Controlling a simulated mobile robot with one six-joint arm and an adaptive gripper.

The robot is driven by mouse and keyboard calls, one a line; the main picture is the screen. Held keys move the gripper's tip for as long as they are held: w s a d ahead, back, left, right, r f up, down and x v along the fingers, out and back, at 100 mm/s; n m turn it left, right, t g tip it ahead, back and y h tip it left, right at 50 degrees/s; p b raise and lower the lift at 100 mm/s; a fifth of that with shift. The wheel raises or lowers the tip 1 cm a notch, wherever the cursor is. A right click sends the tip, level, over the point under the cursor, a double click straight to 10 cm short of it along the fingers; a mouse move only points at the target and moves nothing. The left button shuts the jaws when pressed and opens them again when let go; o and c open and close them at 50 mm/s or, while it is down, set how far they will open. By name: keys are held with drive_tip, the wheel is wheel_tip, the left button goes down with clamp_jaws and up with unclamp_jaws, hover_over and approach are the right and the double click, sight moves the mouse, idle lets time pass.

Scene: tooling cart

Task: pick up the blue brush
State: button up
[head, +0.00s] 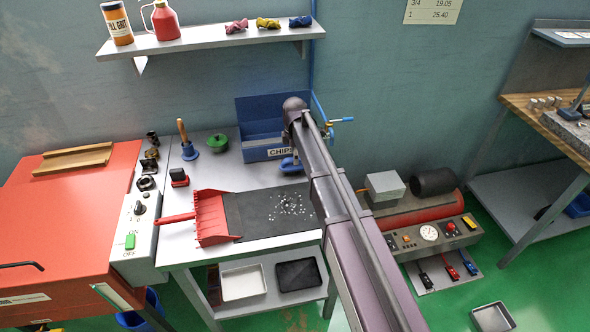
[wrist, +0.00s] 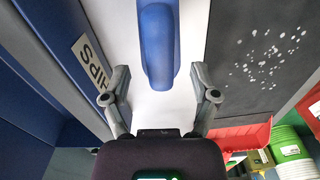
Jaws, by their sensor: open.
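A long, rounded blue thing, which looks like the blue brush (wrist: 157,45), lies on the pale cart top in the wrist view. Its near end lies between the two fingers of my gripper (wrist: 159,75), which are spread with a gap on each side. In the head view a small part of the blue brush (head: 290,164) shows beside my arm, just in front of the CHIPS bin. My arm hides the rest of it and my gripper there.
The blue CHIPS bin (head: 262,143) stands behind the brush. A dark mat (head: 262,212) with metal chips lies in front, with a red dustpan (head: 212,217) at its left. A wooden-handled blue tool (head: 190,148) and a green lidded pot (head: 218,142) stand left of the bin.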

drive_tip(key=shift+f+b, duration=0.9)
drive_tip(key=shift+f, duration=0.3)
drive_tip(key=shift+c, duration=0.2)
clamp_jaws()
